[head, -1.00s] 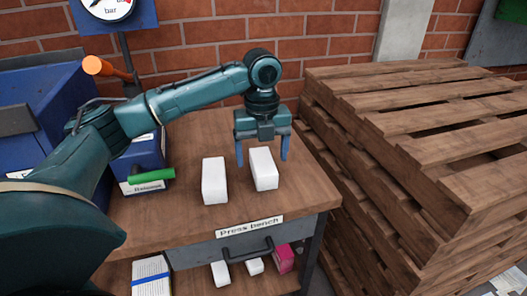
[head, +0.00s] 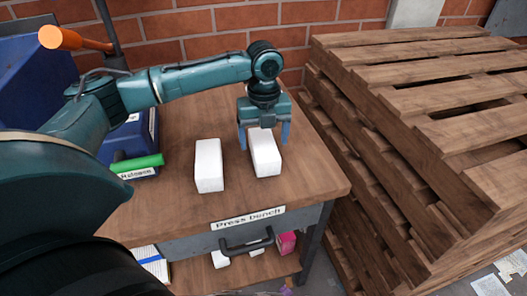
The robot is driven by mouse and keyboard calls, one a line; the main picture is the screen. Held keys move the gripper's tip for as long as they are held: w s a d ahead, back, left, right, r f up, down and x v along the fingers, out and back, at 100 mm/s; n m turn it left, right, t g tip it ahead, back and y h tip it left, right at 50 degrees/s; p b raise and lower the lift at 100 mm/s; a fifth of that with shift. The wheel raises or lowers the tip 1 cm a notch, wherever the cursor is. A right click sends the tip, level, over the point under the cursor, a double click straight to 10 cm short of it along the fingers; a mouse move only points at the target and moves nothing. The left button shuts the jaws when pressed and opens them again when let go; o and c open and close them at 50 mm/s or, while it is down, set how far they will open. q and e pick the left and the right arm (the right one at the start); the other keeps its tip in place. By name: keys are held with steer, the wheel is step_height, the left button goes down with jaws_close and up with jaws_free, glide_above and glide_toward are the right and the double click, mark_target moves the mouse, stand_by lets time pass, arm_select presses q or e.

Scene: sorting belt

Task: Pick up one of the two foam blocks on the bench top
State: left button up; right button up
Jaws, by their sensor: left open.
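Two white foam blocks lie on the wooden bench top (head: 235,205). The left block (head: 208,166) stands apart from the gripper. The right block (head: 266,157) is below my left gripper (head: 263,143). That gripper points down and is open, with one blue finger to each side of the right block. Its palm hides the far end of that block. I cannot tell whether the fingers touch the block. My right gripper is not in view.
A blue press with a green handle (head: 138,162) and an orange-tipped lever (head: 62,39) stands at the left. Stacked wooden pallets (head: 400,110) rise close to the bench's right side. A brick wall is behind. Small boxes sit on the shelf below the drawer (head: 245,240).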

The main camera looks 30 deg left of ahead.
mark_target(264, 162)
arm_select(q)
steer(key=shift+w+f+b, duration=0.1)
steer(key=shift+f+b, duration=0.35)
steer(key=shift+f, duration=2.25)
steer(key=c, duration=1)
steer(key=shift+c, duration=0.2)
